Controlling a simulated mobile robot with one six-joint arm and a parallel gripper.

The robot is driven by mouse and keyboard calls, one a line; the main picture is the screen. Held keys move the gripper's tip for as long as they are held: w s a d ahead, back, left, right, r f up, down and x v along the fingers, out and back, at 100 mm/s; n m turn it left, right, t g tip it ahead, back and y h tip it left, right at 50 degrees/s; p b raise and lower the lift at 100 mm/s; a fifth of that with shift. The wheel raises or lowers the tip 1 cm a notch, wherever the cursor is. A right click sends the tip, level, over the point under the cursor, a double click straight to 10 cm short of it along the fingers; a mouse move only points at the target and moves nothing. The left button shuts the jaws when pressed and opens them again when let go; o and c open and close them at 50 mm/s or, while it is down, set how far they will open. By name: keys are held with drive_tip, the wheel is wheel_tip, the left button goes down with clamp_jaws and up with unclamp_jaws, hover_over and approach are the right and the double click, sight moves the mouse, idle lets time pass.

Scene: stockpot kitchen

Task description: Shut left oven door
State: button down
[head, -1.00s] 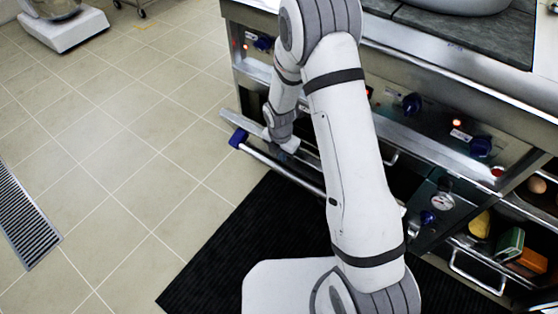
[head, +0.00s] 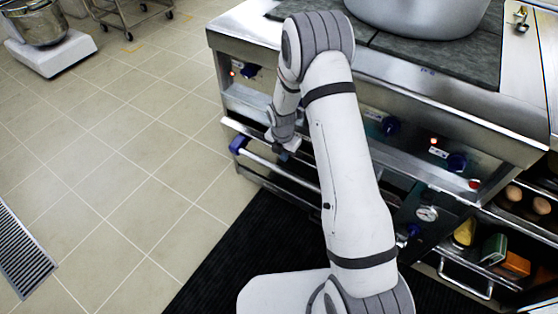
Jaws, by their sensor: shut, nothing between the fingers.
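The left oven door (head: 232,125) is on the front of the steel range, below the knob panel. Its upper edge stands out from the range front, so it looks partly open. Its bar handle (head: 275,167) has a blue end cap (head: 238,145) on the left. My arm hides the right part of the door and handle. My gripper (head: 290,147) is shut and empty, close to the upper edge of the door, on the range side of the handle. I cannot tell whether it touches the door.
A large pot (head: 415,15) stands on the dark cooktop (head: 440,55). Blue knobs (head: 457,162) line the panel. An open compartment at right holds food, with a handle (head: 465,280) below. A black mat (head: 240,250) lies in front.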

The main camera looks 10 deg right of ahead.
sight(279, 169)
drive_tip(key=shift+s, duration=0.1)
idle(0.3)
drive_tip(key=s+a, duration=0.2)
drive_tip(key=shift+s+a, duration=0.15)
drive_tip(key=shift+s, duration=0.25)
wheel_tip(279, 169, up, 10)
drive_tip(key=w+d+p, duration=0.1)
drive_tip(key=w+p, duration=0.1)
drive_tip(key=shift+w+d+f, duration=0.2)
drive_tip(key=shift+d+f, duration=0.05)
drive_tip(key=shift+d, duration=0.1)
